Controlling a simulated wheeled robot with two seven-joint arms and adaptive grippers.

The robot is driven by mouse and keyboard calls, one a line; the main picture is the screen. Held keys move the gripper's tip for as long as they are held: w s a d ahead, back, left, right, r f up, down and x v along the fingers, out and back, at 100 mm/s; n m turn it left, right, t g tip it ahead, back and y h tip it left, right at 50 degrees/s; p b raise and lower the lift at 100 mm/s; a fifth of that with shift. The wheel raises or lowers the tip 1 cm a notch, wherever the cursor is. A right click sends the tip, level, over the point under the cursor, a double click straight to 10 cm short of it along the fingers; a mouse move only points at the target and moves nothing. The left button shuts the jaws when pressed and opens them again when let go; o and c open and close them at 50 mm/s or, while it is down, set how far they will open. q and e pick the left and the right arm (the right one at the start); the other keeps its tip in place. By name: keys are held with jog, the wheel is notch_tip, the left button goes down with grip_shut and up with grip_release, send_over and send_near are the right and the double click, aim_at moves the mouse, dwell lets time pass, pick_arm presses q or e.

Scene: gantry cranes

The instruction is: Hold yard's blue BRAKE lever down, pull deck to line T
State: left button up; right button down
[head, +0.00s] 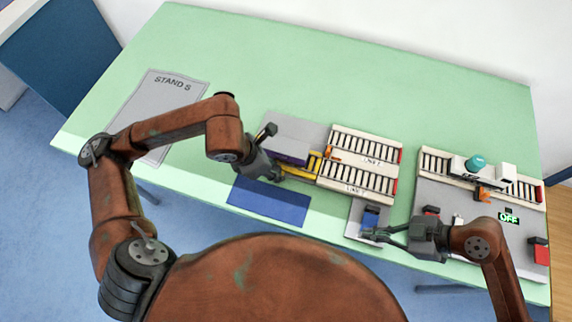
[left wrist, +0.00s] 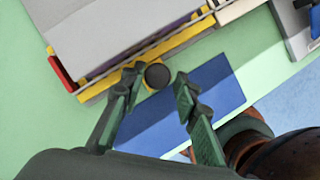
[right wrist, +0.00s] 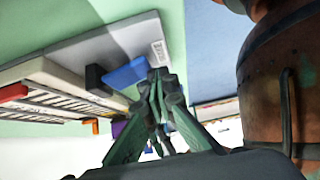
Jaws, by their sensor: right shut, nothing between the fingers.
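The blue BRAKE lever (head: 371,216) sits on a grey plate (head: 357,230) at the table's front edge; it also shows in the right wrist view (right wrist: 127,73). My right gripper (head: 374,235) is shut and empty, its tips (right wrist: 158,76) at the lever's near end. I cannot tell whether they touch it or how far it is down. The deck (head: 287,150), grey and purple with yellow edges, lies left of the roller lines. My left gripper (left wrist: 157,78) is open at its front yellow edge, with a round black knob (left wrist: 158,76) between its fingertips, apparently ungripped.
Two cream roller lines (head: 362,163) adjoin the deck's right side. A blue mat (head: 268,202) lies in front. A grey STAND S mat (head: 160,105) is at left.

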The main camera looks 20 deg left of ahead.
pick_arm(q)
jog(key=shift+o, duration=1.4)
jog(key=shift+w, duration=0.1)
jog(key=shift+a+r, duration=0.1)
jog(key=shift+r, duration=0.2)
jog(key=v, duration=1.1)
jog(key=shift+r, duration=0.15)
jog(key=shift+s+r+p, duration=0.2)
jog(key=shift+r+p, duration=0.3)
jog(key=shift+r, duration=0.2)
jog(key=shift+s+r+p, duration=0.15)
jog(key=shift+r+p, duration=0.35)
jog(key=shift+r, duration=0.15)
pick_arm(e)
jog(key=shift+r, duration=0.8)
